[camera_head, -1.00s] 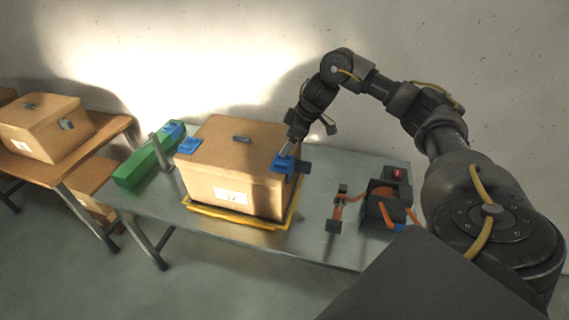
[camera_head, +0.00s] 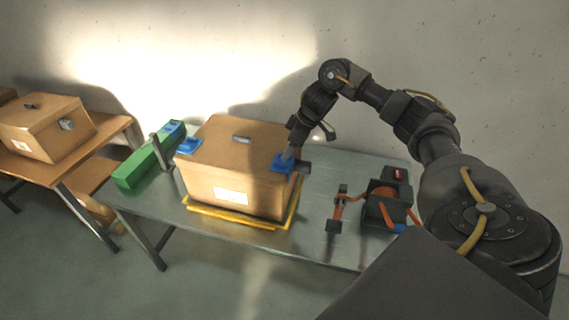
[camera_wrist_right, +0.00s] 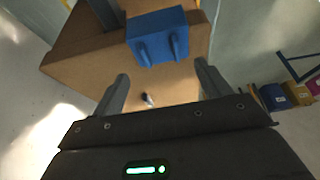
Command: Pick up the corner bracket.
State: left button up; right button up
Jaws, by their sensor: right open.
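A blue corner bracket (camera_head: 280,163) sits on the near right top corner of the cardboard box (camera_head: 225,172). My right gripper (camera_head: 293,159) is open at this bracket, partly in front of it. In the right wrist view the blue bracket (camera_wrist_right: 157,36) lies just beyond the two spread fingertips of the gripper (camera_wrist_right: 160,72), in line with the gap. Another blue bracket (camera_head: 188,146) sits on the box's left top corner. More blue shows on top of the green holder (camera_head: 143,168) at the table's left. My left gripper is not in view.
The box stands within a yellow frame (camera_head: 240,221) on the metal table (camera_head: 315,240). To its right are a small orange and black tool (camera_head: 337,210) and a black device with orange parts (camera_head: 384,204). A second table with another box (camera_head: 45,128) stands at left.

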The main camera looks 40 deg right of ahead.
aim_at(283, 166)
jog(key=p+x, duration=0.1)
jog(key=x, duration=0.2)
jog(key=shift+a+f+p, duration=0.2)
jog(key=shift+f+p, duration=0.15)
jog(key=shift+w+f, duration=0.2)
jog(key=shift+f, duration=0.25)
jog(key=c, duration=1.1)
jog(key=shift+r, duration=0.1)
